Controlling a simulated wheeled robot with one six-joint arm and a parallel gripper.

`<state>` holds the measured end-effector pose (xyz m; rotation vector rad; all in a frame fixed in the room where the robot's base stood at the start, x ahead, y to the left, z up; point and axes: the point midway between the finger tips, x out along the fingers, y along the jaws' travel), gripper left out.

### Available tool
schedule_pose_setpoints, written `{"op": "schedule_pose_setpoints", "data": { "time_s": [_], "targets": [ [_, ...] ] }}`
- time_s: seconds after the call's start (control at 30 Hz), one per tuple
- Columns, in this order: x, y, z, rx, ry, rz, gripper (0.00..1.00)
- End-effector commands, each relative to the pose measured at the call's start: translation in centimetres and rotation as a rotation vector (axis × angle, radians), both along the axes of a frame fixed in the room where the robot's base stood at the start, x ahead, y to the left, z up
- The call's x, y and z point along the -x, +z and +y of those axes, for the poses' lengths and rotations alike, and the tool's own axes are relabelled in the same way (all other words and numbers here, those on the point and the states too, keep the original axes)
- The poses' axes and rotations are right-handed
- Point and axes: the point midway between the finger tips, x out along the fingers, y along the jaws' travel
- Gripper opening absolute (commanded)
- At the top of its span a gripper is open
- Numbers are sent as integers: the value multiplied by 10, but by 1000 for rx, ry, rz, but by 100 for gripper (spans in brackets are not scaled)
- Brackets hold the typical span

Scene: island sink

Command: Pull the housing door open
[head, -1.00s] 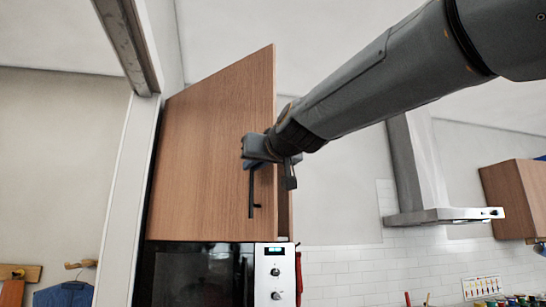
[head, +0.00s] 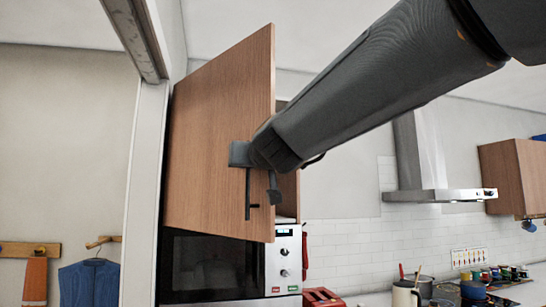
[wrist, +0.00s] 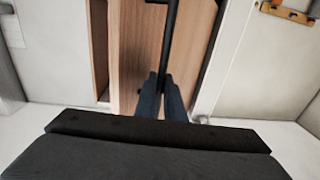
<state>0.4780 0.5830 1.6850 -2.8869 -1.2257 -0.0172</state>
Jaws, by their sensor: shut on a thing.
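The housing door (head: 215,150) is a wooden panel above the microwave. It stands partly open, swung out from the cabinet, with a gap along its right edge. Its dark bar handle (head: 248,195) runs upright near that edge. My gripper (head: 262,170) is at the handle. In the wrist view, my gripper's two fingers (wrist: 164,98) are closed together on the dark bar handle (wrist: 168,45), with the wooden door (wrist: 140,50) behind it. In the head view my arm hides part of the door's right edge and the exact grip.
A microwave (head: 215,265) with a silver control panel sits below the door. The cabinet's side (head: 287,190) shows behind the door. A white wall edge (head: 148,190) stands close on the left. A range hood (head: 425,170) and a wall cabinet (head: 510,175) are at the right.

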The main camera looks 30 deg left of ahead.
Motion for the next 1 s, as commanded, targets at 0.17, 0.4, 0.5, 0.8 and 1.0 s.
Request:
{"op": "schedule_pose_setpoints", "data": {
  "time_s": [0.17, 0.4, 0.5, 0.8, 1.0],
  "targets": [
    [-1, -15, 1, 19, -2, 15, 0],
    [0, -16, 2, 20, -1, 17, 0],
    [0, -16, 2, 20, -1, 17, 13],
    [1, -11, 2, 14, 0, 11, 27],
    [2, -9, 2, 12, 0, 9, 27]
  ]
}}
